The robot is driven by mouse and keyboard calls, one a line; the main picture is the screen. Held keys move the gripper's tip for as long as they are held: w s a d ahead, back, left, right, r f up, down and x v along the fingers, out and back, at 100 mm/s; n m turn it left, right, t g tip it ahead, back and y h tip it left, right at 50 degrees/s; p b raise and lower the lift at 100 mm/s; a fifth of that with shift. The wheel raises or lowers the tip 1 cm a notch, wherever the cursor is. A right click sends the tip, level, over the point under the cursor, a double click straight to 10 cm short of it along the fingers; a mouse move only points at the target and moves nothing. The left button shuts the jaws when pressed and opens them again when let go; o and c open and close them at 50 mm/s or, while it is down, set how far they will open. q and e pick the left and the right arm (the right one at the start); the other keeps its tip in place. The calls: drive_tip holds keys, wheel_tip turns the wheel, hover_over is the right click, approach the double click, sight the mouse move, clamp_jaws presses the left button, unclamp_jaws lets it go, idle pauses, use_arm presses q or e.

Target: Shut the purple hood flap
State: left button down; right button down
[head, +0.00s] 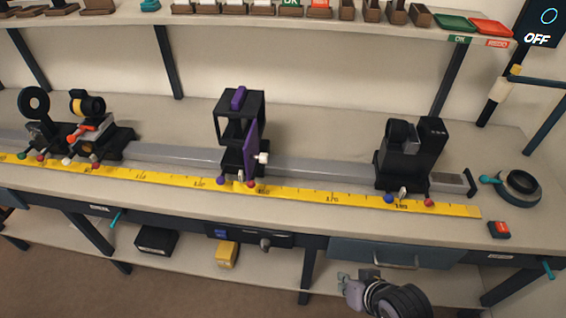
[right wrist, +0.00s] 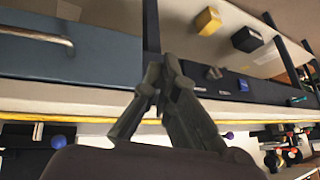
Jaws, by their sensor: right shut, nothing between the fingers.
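The hood's front opening shows uncovered. My right gripper (head: 345,282) is low in front of the bench, below and right of the hood, well apart from it. In the right wrist view its fingers (right wrist: 168,72) are shut and empty. My left gripper is not in view.
A yellow ruler (head: 310,197) runs along the bench front. A black lens mount (head: 408,160) stands right of the hood, other mounts (head: 88,120) at left. A drawer with a handle (head: 395,262) is near my right gripper. The shelf above holds several small items.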

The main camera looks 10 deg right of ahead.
drive_tip(key=w+a+r+m+t+y, duration=0.2)
drive_tip(key=w+r+m+t+y, duration=0.3)
drive_tip(key=r, duration=0.4)
drive_tip(key=w+a+r+m+t+y, duration=0.1)
drive_tip(key=w+r+m+t+y, duration=0.1)
drive_tip(key=w+r+m+t, duration=0.5)
drive_tip(key=w+a+r+g+p, duration=0.2)
drive_tip(key=w+a+p, duration=0.1)
drive_tip(key=w+a, duration=0.6)
drive_tip(key=shift+w+r+n+g, duration=0.3)
drive_tip(key=shift+w+r+g, duration=0.1)
drive_tip(key=shift+w, duration=0.1)
